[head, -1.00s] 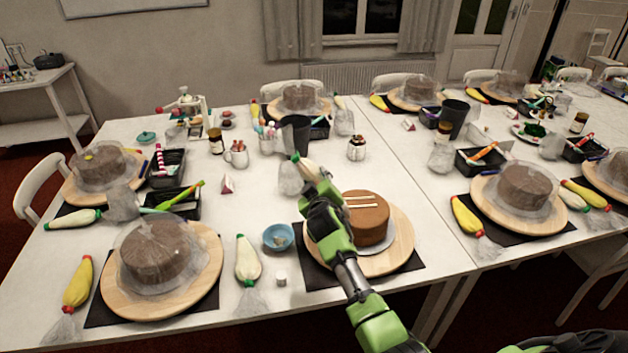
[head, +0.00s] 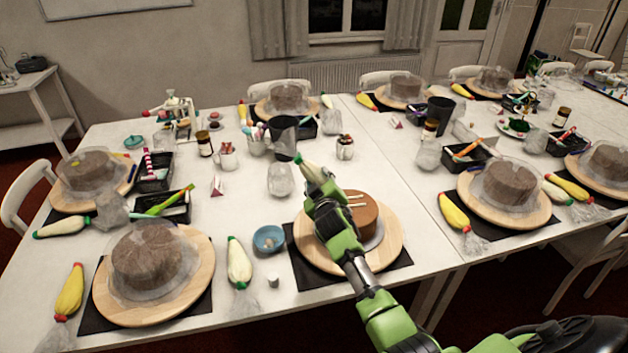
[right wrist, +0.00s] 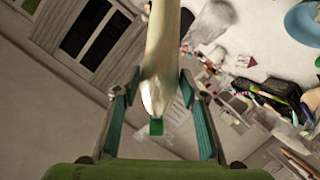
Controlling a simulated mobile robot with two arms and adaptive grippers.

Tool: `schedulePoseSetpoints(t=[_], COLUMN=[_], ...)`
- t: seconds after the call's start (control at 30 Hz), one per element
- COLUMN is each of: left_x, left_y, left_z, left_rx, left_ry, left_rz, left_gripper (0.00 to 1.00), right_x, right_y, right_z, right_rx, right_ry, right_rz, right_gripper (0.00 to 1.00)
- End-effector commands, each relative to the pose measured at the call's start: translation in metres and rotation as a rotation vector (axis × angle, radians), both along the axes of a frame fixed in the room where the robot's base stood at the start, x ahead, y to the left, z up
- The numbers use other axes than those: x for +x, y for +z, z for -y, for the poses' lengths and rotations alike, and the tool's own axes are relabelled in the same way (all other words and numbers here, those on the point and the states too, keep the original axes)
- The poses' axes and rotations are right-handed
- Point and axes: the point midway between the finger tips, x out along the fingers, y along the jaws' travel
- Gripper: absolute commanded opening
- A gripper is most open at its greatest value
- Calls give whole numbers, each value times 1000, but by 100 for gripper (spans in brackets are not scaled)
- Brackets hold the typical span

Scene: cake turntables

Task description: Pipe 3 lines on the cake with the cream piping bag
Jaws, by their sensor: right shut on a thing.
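The brown cake (head: 367,222) stands on a round wooden turntable (head: 392,250) at the near middle of the table. Pale cream lines (head: 356,198) lie on its top; my arm hides part of the cake, so I cannot count them surely. My right gripper (head: 322,183) is above and left of the cake's far side, shut on a cream piping bag (head: 309,169). The bag's green tip points up and left in the head view. In the right wrist view the bag (right wrist: 165,55) runs between the two fingers, green tip toward the palm. My left gripper is out of view.
A blue bowl (head: 268,239) and another cream piping bag (head: 239,263) lie left of the turntable. A wrapped cake (head: 147,256) stands farther left. The table's middle behind the cake is fairly clear.

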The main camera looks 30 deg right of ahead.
Motion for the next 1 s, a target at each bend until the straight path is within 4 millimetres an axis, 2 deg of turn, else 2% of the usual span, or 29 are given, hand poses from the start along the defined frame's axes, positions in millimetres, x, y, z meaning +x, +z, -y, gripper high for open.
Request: schedulePoseSetpoints(t=[1.0], left_x=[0], left_y=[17], left_z=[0], left_rx=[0], left_ry=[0], left_rz=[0], left_gripper=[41], right_x=[-14], right_y=[2], right_z=[40], right_rx=[-3], right_ry=[-1], right_rz=[2], right_gripper=[18])
